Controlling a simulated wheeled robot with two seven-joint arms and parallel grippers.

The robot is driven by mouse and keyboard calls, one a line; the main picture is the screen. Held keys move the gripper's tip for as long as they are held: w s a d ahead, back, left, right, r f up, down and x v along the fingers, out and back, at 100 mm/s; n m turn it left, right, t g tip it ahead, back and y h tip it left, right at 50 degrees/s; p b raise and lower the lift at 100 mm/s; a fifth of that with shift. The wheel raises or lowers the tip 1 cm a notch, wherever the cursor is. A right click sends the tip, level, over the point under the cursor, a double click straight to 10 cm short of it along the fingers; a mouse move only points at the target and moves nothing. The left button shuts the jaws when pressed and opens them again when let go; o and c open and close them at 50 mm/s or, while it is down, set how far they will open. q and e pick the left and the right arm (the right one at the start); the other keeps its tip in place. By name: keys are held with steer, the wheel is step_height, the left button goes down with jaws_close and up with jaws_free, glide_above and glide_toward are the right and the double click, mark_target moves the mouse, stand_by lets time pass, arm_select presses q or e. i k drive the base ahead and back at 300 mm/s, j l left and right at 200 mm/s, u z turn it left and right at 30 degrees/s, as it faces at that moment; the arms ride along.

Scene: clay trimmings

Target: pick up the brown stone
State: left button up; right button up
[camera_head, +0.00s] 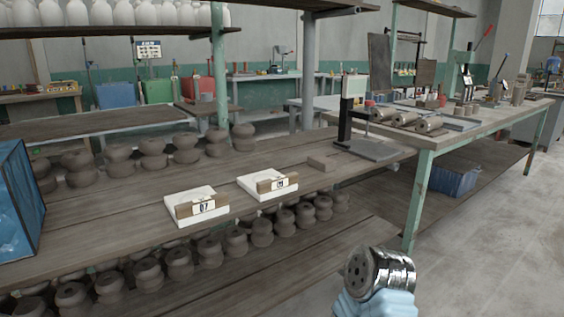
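A small flat brown block (322,162), which may be the brown stone, lies on the wooden shelf top left of the scale. I cannot tell its material for certain. Nothing touches it. At the bottom right is a shiny metal and light-blue part that looks like a link of my arm; no gripper fingers show on it. My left gripper is not in view.
Two white slabs with brown label blocks, the left slab (190,215) and the right slab (263,195), lie at the shelf's front. A scale (372,150) stands right of the brown block. Clay pots (118,160) line the back. A blue crate (14,200) stands at far left.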

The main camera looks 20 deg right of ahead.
mark_target(322, 163)
steer(key=l+u, duration=0.45)
steer(key=l, duration=0.25)
steer(key=l+u, duration=0.5)
steer(key=l, duration=0.15)
